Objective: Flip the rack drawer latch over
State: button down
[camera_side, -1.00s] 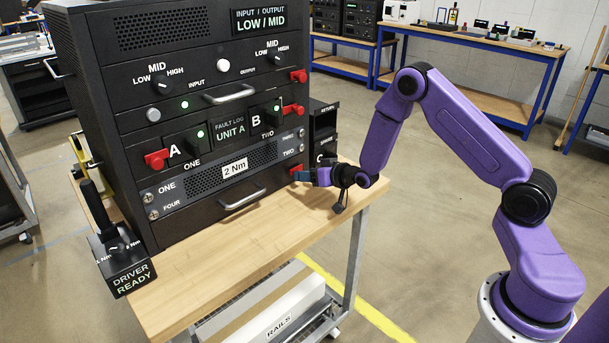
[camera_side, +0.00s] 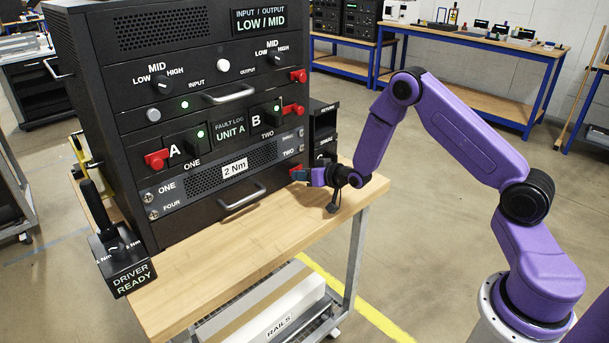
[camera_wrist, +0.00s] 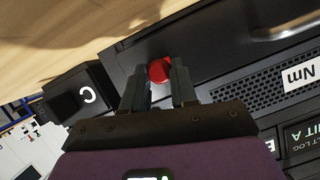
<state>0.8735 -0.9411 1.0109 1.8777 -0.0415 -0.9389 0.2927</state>
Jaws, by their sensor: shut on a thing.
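The rack (camera_side: 130,90) stands on a wooden-topped cart. Its bottom drawer (camera_side: 200,215) has a grey bar handle and looks closed. A red latch (camera_wrist: 159,70) at the drawer's right end shows between my two fingertips in the wrist view. In the side view only a small red part of it shows beside my fingers. My gripper (camera_side: 302,175) is shut on this latch, low at the rack's front right corner. The latch's exact angle is hidden by my fingers.
More red latches (camera_side: 298,76) sit higher on the rack's right edge, and one (camera_side: 157,159) is at the left. A small black unit marked C (camera_wrist: 78,95) stands close beside the rack. A driver holder (camera_side: 122,262) is at the front left. The wooden top (camera_side: 250,255) before the rack is clear.

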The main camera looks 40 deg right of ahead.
jog(key=shift+a, duration=1.3)
jog(key=c, duration=0.9)
grip_release()
jog(key=shift+s+d, duration=0.1)
jog(key=shift+s+r, duration=0.15)
jog(key=shift+s, duration=0.1)
jog(key=v, duration=1.6)
jog(key=shift+s+r, duration=0.15)
jog(key=shift+s, duration=0.15)
